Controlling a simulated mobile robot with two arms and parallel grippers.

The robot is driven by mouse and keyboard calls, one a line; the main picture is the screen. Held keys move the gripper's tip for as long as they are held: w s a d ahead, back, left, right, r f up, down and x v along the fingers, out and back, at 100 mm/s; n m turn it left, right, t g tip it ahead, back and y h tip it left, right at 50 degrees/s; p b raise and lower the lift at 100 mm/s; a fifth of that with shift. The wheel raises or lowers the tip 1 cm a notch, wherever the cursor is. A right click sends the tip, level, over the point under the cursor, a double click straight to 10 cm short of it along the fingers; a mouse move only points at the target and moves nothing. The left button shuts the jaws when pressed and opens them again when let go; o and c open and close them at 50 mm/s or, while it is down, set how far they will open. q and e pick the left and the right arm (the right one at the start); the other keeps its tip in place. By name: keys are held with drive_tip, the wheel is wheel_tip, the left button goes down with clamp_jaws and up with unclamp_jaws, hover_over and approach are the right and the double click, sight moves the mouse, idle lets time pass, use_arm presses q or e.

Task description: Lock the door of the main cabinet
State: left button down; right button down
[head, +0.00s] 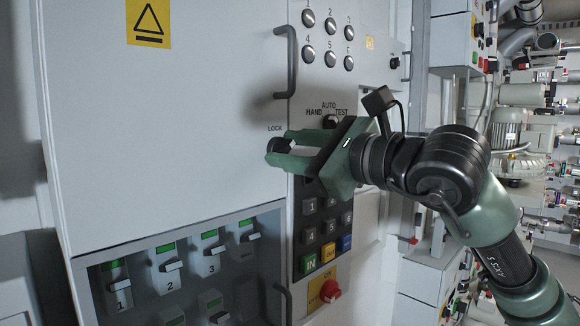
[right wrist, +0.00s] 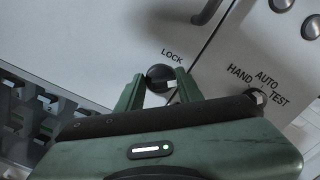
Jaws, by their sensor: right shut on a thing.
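The main cabinet's door (head: 160,110) is a large white panel at the left in the head view and looks closed. A dark round lock knob (head: 279,146) sits near its right edge under the word LOCK. It shows clearly in the right wrist view (right wrist: 159,77). My right gripper (head: 284,150), dark green, reaches in from the right. Its two fingers (right wrist: 161,82) stand on either side of the knob and are shut on it. The knob's exact turn angle is hard to read. My left gripper is not in view.
A dark door handle (head: 291,62) is above the knob. Right of it are round buttons (head: 329,57), an AUTO/HAND/TEST selector (right wrist: 257,97) and a keypad (head: 328,222). A red rotary switch (head: 330,291) is below. A recessed switch panel (head: 188,258) sits under the door.

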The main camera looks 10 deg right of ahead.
drive_tip(key=n, duration=0.1)
drive_tip(key=n+b, duration=0.1)
drive_tip(key=n, duration=0.1)
drive_tip(key=r+n+b, duration=0.1)
drive_tip(key=shift+d, duration=0.25)
drive_tip(key=n+b, duration=0.1)
drive_tip(key=n, duration=0.2)
drive_tip(key=shift+s+a+n+b, duration=0.1)
drive_tip(key=shift+n+b, duration=0.55)
drive_tip(key=shift+n, duration=0.85)
drive_tip(key=c, duration=1.1)
unclamp_jaws()
drive_tip(key=shift+a+f, duration=0.15)
drive_tip(key=shift+f, duration=0.05)
drive_tip(key=shift+f, duration=0.15)
